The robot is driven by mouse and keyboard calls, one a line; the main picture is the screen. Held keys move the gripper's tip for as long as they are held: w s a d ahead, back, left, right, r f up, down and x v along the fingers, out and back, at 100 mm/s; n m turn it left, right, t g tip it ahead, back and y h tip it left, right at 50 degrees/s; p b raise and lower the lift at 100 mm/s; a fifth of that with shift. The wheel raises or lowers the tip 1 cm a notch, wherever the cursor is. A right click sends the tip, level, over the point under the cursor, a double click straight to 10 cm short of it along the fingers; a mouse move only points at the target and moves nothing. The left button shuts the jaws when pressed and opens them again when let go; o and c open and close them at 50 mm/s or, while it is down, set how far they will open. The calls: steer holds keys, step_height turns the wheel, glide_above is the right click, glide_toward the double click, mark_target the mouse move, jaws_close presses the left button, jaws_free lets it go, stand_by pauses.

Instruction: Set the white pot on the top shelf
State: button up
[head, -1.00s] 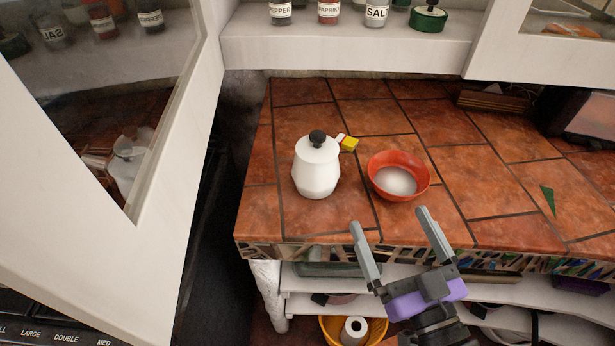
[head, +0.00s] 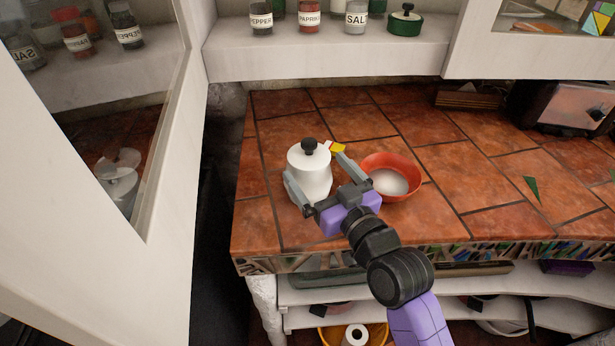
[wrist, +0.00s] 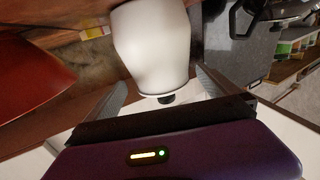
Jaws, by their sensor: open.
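The white pot (head: 311,170) with a black knob on its lid stands upright on the tiled counter. My gripper (head: 322,178) is open, with one finger on each side of the pot. In the wrist view the pot (wrist: 151,45) lies between the two spread fingers (wrist: 160,95); I cannot tell if either finger touches it. The shelf (head: 330,45) above the counter holds several jars and a green lidded pot (head: 405,20) at its right part.
A red bowl (head: 408,168) with white contents stands just right of the pot, close to my gripper. A small yellow and red packet (head: 337,147) lies behind the pot. An open glass cabinet door (head: 172,130) stands at the left.

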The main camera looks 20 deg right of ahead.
mark_target(308, 156)
steer(key=w, duration=0.4)
steer(key=shift+w+a+f+p, duration=0.1)
steer(key=shift+a+f+p, duration=0.05)
steer(key=shift+a+p, duration=0.2)
steer(key=shift+c, duration=0.2)
steer(key=c, duration=1.8)
steer(key=shift+c, duration=1.4)
steer(key=shift+r, duration=0.25)
